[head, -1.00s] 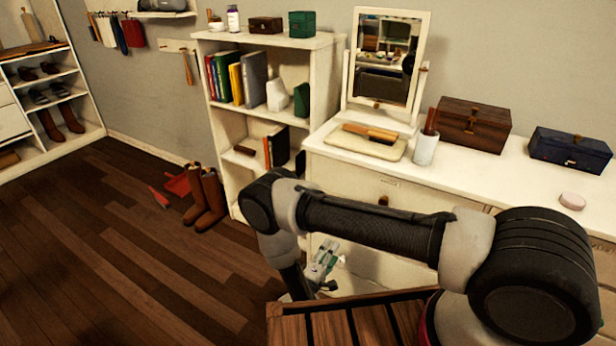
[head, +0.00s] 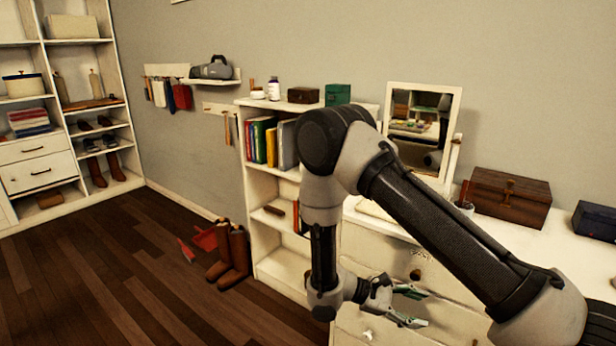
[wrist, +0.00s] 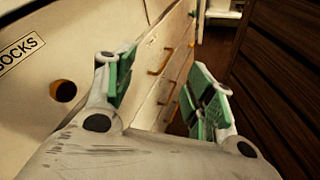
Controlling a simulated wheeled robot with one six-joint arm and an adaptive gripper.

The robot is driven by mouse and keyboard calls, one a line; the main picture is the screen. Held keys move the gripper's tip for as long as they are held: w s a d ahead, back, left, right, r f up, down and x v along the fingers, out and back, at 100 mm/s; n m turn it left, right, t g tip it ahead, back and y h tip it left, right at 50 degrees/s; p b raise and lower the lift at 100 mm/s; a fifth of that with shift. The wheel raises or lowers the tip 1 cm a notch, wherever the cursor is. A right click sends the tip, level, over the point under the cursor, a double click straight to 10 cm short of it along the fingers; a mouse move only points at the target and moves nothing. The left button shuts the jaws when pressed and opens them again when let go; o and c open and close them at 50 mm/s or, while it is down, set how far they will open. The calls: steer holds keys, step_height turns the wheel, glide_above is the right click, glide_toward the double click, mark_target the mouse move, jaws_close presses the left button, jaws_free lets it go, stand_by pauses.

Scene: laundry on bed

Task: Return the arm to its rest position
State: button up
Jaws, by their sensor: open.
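My gripper (head: 412,307) hangs at the end of my bent arm in the head view, in front of the white dresser (head: 365,275). Its green-padded fingers are apart with nothing between them. In the wrist view my gripper (wrist: 165,95) also shows open and empty. Beyond the fingers are drawer fronts with orange-brown handles. A drawer front labelled "SOCKS" (wrist: 25,50) with a round knob is close on the left. I cannot tell whether the fingers touch the dresser.
A dark slatted wooden surface (wrist: 275,70) is close on the right in the wrist view. A white bookshelf (head: 275,235) stands behind my arm. A wooden box (head: 508,198) sits on the dresser. Floor at left is clear.

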steer(key=s+d+r+m+t+y, duration=0.2)
steer(key=s+d+r+m+y, duration=0.1)
steer(key=r, duration=0.9)
steer(key=s+d+r+m+t+y, duration=0.2)
steer(key=s+r+y, duration=0.4)
steer(key=r, duration=0.6)
steer(key=s+d+r+m+t+y, duration=0.2)
steer(key=s+d+r+m+y, duration=0.2)
steer(key=r, duration=0.8)
steer(key=shift+s+d+m+y, duration=0.2)
steer(key=shift+s+m+y, duration=0.4)
steer(key=shift+s+m, duration=0.45)
steer(key=shift+w, duration=0.1)
